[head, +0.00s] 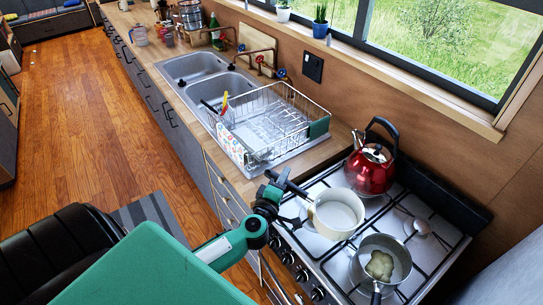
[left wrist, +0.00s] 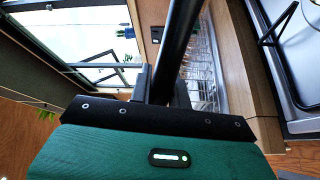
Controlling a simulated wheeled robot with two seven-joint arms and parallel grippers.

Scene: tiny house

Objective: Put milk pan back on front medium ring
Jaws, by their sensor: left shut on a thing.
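The milk pan, which I take to be the cream pan (head: 338,216), is over the left front part of the gas hob (head: 309,250). Its black handle points up and left. My left gripper (head: 283,190) is shut on this handle. In the left wrist view the black handle (left wrist: 178,50) runs between the fingers of the left gripper (left wrist: 162,88). The pan looks upright. I cannot tell whether its base touches the hob grate. My right gripper is not in view.
A steel saucepan (head: 396,252) with a pale lump inside stands close to the right. A red kettle (head: 372,172) stands just behind the pan. A wire dish rack (head: 280,115) and double sink (head: 195,66) are left of the hob.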

